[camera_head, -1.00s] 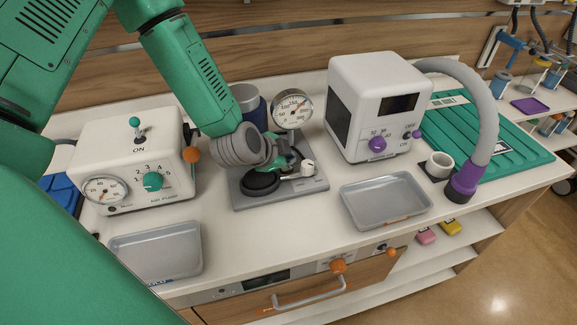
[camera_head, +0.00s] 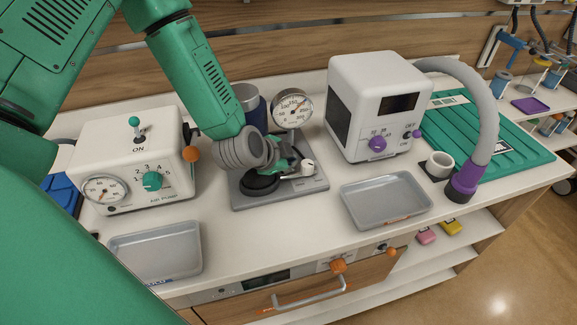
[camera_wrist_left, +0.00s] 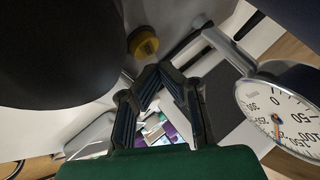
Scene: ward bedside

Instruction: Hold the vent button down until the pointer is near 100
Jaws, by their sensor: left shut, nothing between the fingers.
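The round pressure gauge (camera_head: 292,108) stands at the back of a grey base plate (camera_head: 315,184). It also shows in the left wrist view (camera_wrist_left: 282,118), where its orange pointer lies between the 150 and 250 marks. A yellow cap (camera_wrist_left: 144,43), which may be the vent button, is just past my fingertips in the wrist view; I cannot tell whether they touch it. In the head view my gripper hides it. My left gripper (camera_head: 290,163) is low over the plate, shut and empty; its fingertips meet in the wrist view (camera_wrist_left: 154,76). My right gripper is not in view.
A white air pump (camera_head: 125,185) stands left, and a white box with a purple knob (camera_head: 376,95) stands right. Grey trays (camera_head: 160,250) (camera_head: 388,200) lie in front. A black disc (camera_head: 260,184) is on the plate. The counter between the trays is clear.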

